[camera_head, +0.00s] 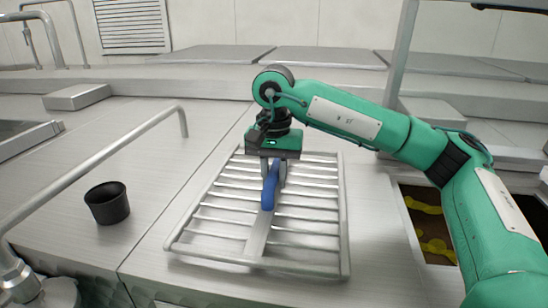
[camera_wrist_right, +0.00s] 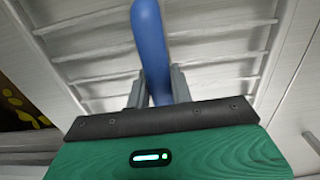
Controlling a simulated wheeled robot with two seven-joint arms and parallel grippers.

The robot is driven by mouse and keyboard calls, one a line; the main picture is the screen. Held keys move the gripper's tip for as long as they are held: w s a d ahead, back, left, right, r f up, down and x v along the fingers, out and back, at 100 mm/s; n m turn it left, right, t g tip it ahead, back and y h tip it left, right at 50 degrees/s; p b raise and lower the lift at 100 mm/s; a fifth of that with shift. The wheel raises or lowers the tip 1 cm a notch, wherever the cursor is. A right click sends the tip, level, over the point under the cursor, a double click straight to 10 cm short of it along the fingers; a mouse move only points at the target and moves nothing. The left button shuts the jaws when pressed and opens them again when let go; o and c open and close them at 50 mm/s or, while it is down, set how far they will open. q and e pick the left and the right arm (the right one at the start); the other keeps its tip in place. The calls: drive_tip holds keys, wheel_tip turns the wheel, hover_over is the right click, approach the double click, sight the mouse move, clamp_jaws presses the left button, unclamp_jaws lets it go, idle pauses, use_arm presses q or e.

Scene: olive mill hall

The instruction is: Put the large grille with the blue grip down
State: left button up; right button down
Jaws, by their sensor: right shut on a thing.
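The large metal grille (camera_head: 310,228) has a frame with several cross bars and a blue grip (camera_head: 268,190) along its middle bar. It is over the steel worktop at the centre of the head view; I cannot tell whether it touches the top. My right gripper (camera_head: 272,180) comes from above and is shut on the blue grip. In the right wrist view the grip (camera_wrist_right: 150,45) runs up between the fingers (camera_wrist_right: 158,88), with the grille bars (camera_wrist_right: 95,58) behind it. My left gripper is not in view.
A black cup (camera_head: 107,204) stands on the worktop to the left, near a metal rail (camera_head: 95,160). An opening with yellow parts (camera_head: 428,222) is at the right, under my right arm. A flat steel block (camera_head: 76,97) lies at the back left.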

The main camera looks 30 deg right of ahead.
sight(274, 169)
drive_tip(key=shift+f, duration=0.5)
drive_tip(key=shift+f, duration=0.15)
drive_tip(key=c, duration=1.2)
unclamp_jaws()
drive_tip(key=shift+c, duration=0.2)
wheel_tip(274, 169, up, 10)
drive_tip(key=shift+r+b, duration=0.1)
drive_tip(key=shift+b, duration=0.9)
drive_tip(key=shift+r, duration=1)
